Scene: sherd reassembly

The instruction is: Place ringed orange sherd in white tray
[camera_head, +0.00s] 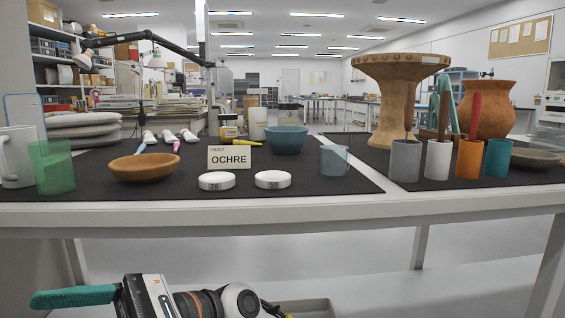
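I see no ringed orange sherd, and no tray that I can name as the white one. My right gripper (38,299), marked R on its body, shows at the bottom left below the table's front edge. A teal ribbed finger points left from it. Only one finger shows clearly, so whether it is open or shut cannot be told, and I see nothing held. My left gripper is not in view.
A pale grey tray rim (308,304) shows low behind my arm. The table's white front edge (250,214) crosses above my gripper. On its black mat stand a wooden bowl (145,168), an OCHRE card (229,157), white discs (216,181), cups (52,168) and pottery (398,100).

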